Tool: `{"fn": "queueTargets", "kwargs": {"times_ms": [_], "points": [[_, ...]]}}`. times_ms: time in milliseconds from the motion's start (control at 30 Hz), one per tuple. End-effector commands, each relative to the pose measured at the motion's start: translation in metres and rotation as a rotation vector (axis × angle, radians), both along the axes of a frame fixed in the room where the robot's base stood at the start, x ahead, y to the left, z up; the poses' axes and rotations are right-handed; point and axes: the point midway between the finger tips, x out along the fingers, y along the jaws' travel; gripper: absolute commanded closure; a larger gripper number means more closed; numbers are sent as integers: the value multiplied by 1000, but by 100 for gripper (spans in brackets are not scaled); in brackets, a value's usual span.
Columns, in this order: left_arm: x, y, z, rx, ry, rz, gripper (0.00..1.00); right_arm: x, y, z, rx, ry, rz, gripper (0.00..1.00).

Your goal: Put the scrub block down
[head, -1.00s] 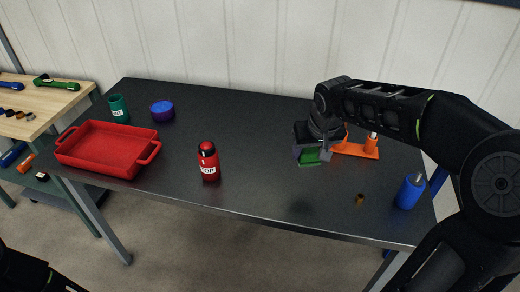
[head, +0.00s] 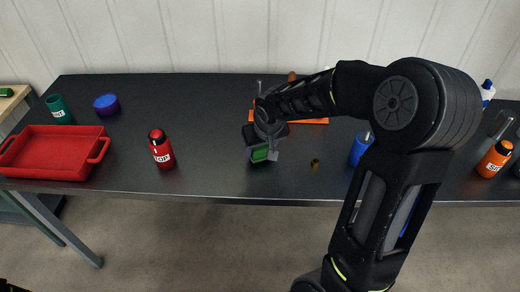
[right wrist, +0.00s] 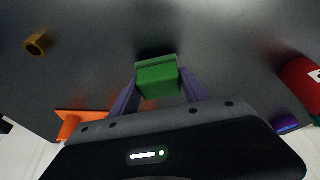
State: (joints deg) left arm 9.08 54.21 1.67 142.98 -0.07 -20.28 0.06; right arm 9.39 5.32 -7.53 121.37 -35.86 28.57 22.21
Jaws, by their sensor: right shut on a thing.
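The scrub block looks to be the small green block (head: 260,154), held over the middle of the dark table (head: 215,125). My right gripper (head: 263,150) is shut on it. In the right wrist view the green block (right wrist: 157,76) sits between the two purple-grey fingers (right wrist: 158,92), with the dark tabletop beyond it. A dark shadow lies by the block; whether it touches the table I cannot tell. My left gripper does not show in the head view.
A red bottle (head: 161,150) stands left of the block and a brass ring (head: 315,163) lies to its right. An orange fixture (head: 310,121) is behind my right arm. A red tray (head: 48,151), green cup (head: 58,108) and purple bowl (head: 106,103) are at left. Blue and orange bottles (head: 494,160) are at right.

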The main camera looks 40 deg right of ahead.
Motion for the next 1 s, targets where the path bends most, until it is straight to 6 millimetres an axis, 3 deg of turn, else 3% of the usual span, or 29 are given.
{"fn": "queueTargets", "kwargs": {"times_ms": [100, 500, 533, 767, 1000], "points": [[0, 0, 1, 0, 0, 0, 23, -1, 0, -11, 1, 1, 0, 84], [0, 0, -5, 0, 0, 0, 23, 0, 0, -17, 1, -1, 0, 84], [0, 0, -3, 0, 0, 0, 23, 0, 0, -15, 1, 0, 0, 44], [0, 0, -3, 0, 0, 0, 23, 0, 0, -14, 1, 0, 0, 25], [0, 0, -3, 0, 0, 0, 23, 0, 0, -14, 1, 0, 0, 25]]}}
